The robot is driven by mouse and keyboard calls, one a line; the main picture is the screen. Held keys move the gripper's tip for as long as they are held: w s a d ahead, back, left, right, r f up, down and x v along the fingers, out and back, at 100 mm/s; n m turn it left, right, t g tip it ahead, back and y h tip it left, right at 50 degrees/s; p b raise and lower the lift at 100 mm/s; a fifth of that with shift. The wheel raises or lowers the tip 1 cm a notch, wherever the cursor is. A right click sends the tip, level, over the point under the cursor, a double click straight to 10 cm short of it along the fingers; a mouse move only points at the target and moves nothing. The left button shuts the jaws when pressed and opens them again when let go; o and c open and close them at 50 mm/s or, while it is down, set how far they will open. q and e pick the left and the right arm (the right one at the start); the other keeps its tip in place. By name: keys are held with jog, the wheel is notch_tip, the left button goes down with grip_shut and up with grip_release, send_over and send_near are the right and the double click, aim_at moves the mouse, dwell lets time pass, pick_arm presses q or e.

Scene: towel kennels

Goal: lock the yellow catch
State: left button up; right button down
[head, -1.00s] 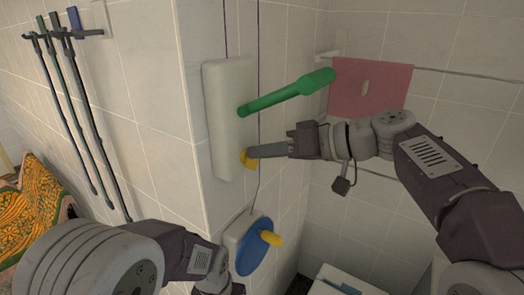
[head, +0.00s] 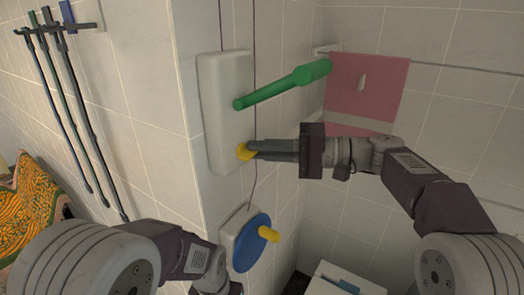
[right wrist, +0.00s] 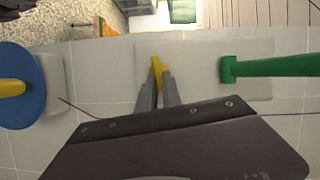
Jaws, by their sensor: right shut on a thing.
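The yellow catch (head: 244,152) sits low on a white wall plate (head: 226,110), below a green lever handle (head: 285,86). My right gripper (head: 252,151) reaches it from the right and is shut on it. In the right wrist view the two fingertips (right wrist: 163,80) meet at the yellow catch (right wrist: 156,69), hiding part of it. The green handle (right wrist: 270,66) stands clear to the right there. My left arm shows at the lower left of the head view; its gripper's fingers cannot be made out.
A blue disc with a yellow knob (head: 252,240) is mounted below the plate. A pink towel (head: 366,85) hangs on a rail at the right. Rods hang on a rack (head: 62,28) at the left, above a patterned cloth (head: 38,200).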

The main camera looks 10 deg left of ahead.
jog(key=shift+f+m+y, duration=0.25)
jog(key=shift+m+y, duration=0.15)
jog(key=shift+m, duration=0.3)
jog(key=c, duration=1.7)
grip_release()
jog(key=shift+o, duration=0.9)
jog(key=shift+a, duration=0.2)
jog(key=shift+d, duration=0.1)
jog(key=d+b, duration=0.1)
jog(key=d, duration=0.8)
jog(key=shift+w, duration=0.2)
jog(key=shift+a, duration=0.1)
